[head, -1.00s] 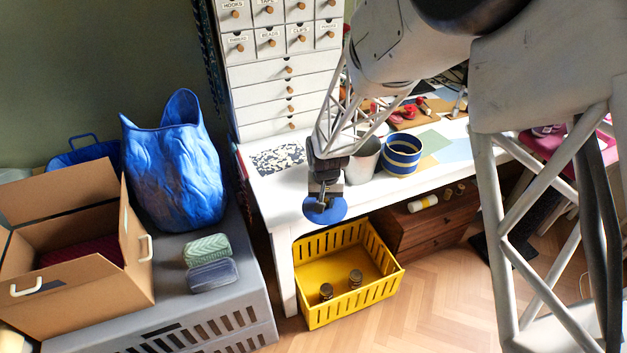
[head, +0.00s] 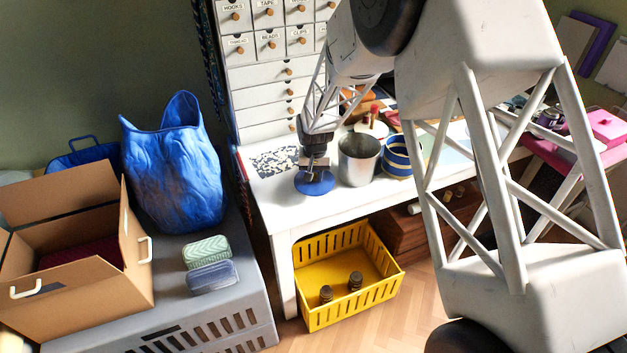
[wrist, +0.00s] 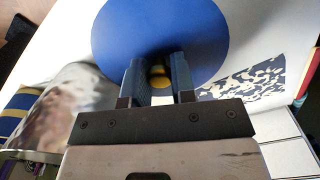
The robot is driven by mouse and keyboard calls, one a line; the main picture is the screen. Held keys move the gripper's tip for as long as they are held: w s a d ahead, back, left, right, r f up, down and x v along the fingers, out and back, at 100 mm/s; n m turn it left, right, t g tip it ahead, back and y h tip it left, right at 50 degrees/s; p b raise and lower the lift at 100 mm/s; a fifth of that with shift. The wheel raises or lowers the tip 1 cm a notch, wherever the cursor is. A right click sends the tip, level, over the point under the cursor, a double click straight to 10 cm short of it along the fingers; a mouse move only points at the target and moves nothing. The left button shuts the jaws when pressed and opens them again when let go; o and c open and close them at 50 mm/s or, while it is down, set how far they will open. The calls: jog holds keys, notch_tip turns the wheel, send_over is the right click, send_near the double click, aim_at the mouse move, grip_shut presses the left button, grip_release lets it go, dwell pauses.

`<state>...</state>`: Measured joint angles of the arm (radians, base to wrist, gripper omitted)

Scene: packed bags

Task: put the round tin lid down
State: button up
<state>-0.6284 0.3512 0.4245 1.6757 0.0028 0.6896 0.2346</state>
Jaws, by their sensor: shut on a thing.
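The round tin lid (head: 314,184) is a flat blue disc over the front left part of the white table (head: 352,205). My gripper (head: 314,170) is above it and shut on it near its middle. The lid looks roughly level. I cannot tell whether its underside touches the table.
A metal pot (head: 358,160) stands just right of the lid, with a blue striped bowl (head: 397,156) beyond it. A speckled sheet (head: 277,161) lies to the left behind. Below the table edge is a yellow crate (head: 347,307) holding two small jars. White drawers (head: 268,104) stand behind.

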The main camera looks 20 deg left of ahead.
aim_at(313, 180)
jog(key=shift+w+a, duration=0.4)
jog(key=shift+w, duration=0.15)
jog(key=shift+f, duration=0.15)
jog(key=shift+f, duration=1.65)
jog(key=shift+f, duration=0.15)
jog(key=o, duration=0.9)
notch_tip(313, 180, up, 12)
